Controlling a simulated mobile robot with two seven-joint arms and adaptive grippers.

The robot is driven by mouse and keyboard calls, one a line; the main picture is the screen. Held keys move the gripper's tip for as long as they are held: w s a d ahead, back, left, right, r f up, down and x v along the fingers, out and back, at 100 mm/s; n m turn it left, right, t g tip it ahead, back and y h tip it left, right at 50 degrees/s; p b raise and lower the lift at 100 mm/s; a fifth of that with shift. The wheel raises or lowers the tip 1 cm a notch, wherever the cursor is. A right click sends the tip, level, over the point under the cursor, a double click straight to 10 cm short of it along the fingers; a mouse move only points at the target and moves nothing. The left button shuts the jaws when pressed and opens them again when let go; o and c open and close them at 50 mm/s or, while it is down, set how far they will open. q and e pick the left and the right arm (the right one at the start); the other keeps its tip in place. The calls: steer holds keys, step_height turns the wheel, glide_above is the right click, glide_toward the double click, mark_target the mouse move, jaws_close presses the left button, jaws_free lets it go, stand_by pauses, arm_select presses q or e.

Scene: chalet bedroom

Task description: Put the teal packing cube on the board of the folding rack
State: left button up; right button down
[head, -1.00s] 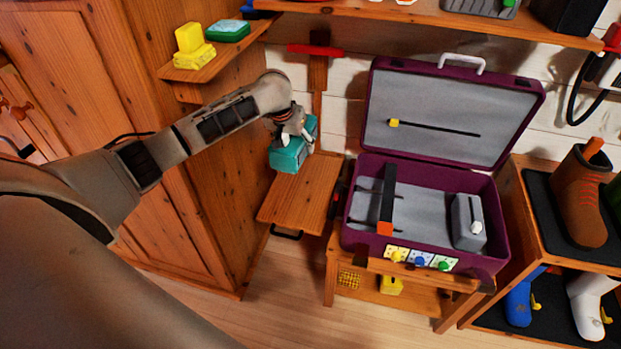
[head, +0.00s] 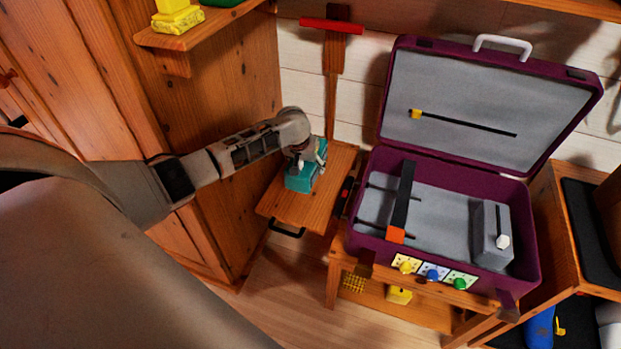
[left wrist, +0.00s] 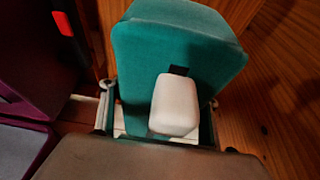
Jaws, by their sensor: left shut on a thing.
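The teal packing cube (head: 300,183) is over the wooden board (head: 292,212) of the folding rack, near the board's middle and back. I cannot tell whether its underside touches the board. My left gripper (head: 308,164) is shut on the cube from above. In the left wrist view the teal cube (left wrist: 180,45) fills the upper middle, with a white block-shaped grip (left wrist: 175,105) on its face and my left gripper's fingers (left wrist: 160,120) at either side. The rack's upright with a red crossbar (head: 331,26) stands behind the board. My right gripper is out of view.
An open purple suitcase (head: 520,240) stands on a wooden bench right of the board. A wooden cabinet (head: 225,90) is close on the left, with a small shelf (head: 205,32) above my forearm. A black handle (head: 287,232) hangs at the board's front edge.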

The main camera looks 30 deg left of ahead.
arm_select(q)
steer(key=shift+f, duration=0.95)
step_height(320, 180, down, 4)
steer(key=shift+r+b, duration=0.1)
steer(key=shift+b, duration=0.95)
steer(key=shift+f, duration=0.2)
steer(key=shift+w+r, duration=0.1)
steer(key=shift+r, duration=0.2)
steer(key=shift+f, duration=0.15)
steer(key=o, duration=1.2)
steer(key=shift+o, duration=0.2)
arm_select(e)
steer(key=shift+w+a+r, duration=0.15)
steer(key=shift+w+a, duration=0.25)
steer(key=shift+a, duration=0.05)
